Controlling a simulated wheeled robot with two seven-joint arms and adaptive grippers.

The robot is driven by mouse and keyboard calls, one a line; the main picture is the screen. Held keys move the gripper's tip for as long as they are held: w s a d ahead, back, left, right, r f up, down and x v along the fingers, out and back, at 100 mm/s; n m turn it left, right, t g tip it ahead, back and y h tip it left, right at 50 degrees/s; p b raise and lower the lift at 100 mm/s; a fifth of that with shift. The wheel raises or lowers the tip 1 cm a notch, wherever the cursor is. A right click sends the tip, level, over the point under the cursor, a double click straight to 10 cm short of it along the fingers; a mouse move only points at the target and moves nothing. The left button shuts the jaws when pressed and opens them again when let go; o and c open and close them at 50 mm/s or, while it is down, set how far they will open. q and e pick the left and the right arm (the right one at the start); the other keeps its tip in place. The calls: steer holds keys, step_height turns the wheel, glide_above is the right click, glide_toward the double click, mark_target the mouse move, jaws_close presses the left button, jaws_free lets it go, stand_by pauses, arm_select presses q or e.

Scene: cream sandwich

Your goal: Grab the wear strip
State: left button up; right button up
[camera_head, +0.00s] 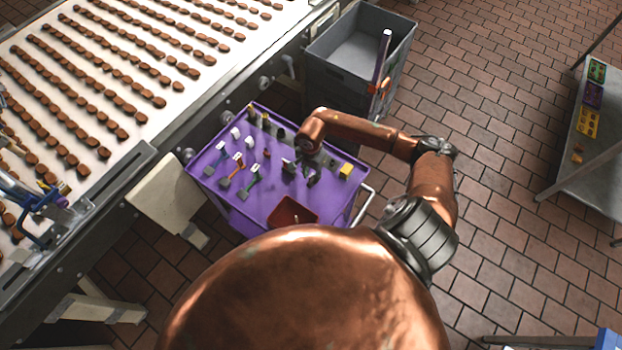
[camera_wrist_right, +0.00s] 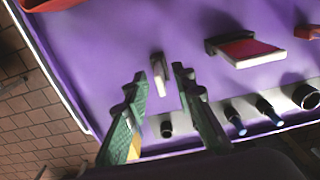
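My right gripper (camera_head: 308,172) is over the purple cart top (camera_head: 268,205), reaching in from the right. In the right wrist view its two green fingers (camera_wrist_right: 160,72) are apart with nothing held. Between and just beyond the fingertips is a small pale strip with a dark side (camera_wrist_right: 159,78), which looks like the wear strip; I cannot tell how high the fingers are above it. In the head view the gripper hides or crowds it, so I cannot pick it out. My left gripper is not in view.
A red bin (camera_head: 291,212) sits at the cart's near edge. A yellow block (camera_head: 346,169) is right of the gripper. A grey crate (camera_head: 345,75) and conveyor (camera_head: 180,110) stand beyond.

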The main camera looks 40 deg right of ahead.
jaws_close()
steer(key=shift+r, duration=0.1)
